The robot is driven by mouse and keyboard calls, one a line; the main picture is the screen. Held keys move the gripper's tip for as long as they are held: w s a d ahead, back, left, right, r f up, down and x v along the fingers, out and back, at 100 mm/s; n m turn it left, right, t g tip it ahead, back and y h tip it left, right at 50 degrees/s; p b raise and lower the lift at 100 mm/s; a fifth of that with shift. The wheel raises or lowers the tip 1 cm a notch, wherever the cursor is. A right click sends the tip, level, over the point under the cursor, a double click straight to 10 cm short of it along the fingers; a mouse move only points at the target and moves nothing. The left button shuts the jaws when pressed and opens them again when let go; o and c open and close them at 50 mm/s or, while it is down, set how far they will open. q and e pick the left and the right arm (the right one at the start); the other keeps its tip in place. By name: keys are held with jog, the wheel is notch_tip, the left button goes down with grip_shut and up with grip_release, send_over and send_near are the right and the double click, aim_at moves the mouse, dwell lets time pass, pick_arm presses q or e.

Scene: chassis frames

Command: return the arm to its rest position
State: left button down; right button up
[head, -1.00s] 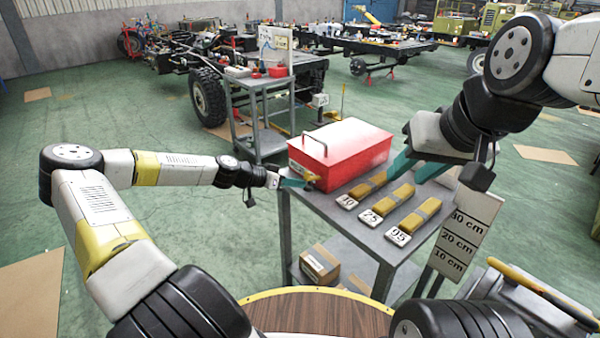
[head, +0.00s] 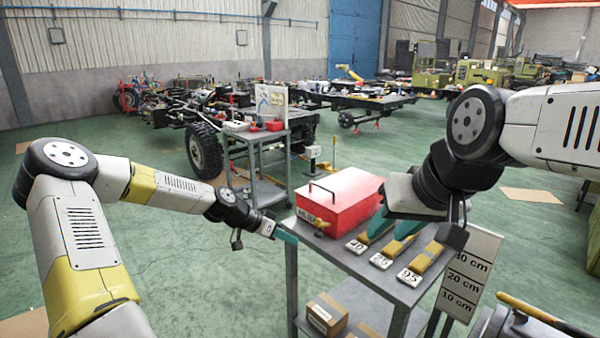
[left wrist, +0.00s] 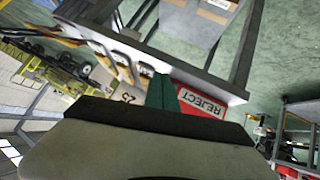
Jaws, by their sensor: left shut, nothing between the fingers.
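My left gripper (head: 286,237) has teal fingers, is shut and empty, and hangs in the air just left of the table and the red box. Its closed fingers also show in the left wrist view (left wrist: 162,92), beside the box's REJECT label (left wrist: 203,103). My right gripper (head: 382,241) is over the right part of the table, its two teal fingers spread apart above the yellow tools. My right wrist hides part of the tools.
A red box (head: 345,196) with a handle stands on the grey table (head: 345,262). Yellow tools (head: 428,257) with number tags lie beside it. A cardboard box (head: 327,314) is on the lower shelf. A height-marked board (head: 467,280) stands right. Green floor (head: 225,280) is open at left.

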pick_arm(q)
jog(key=s+a+r+n+t+y, duration=0.1)
jog(key=s+a+r+n+y, duration=0.2)
jog(key=s+r, duration=0.9)
jog(key=s+a+r+n+t+y, duration=0.1)
jog(key=s+a+r+n+y, duration=0.3)
jog(key=s+r, duration=0.8)
jog(key=s+a+n, duration=0.1)
jog(key=s+a, duration=0.1)
jog(key=s, duration=0.4)
jog(key=shift+a+r+n, duration=0.3)
jog(key=shift+a+r, duration=0.05)
jog(key=shift+w, duration=0.1)
pick_arm(e)
jog(key=shift+c, duration=0.3)
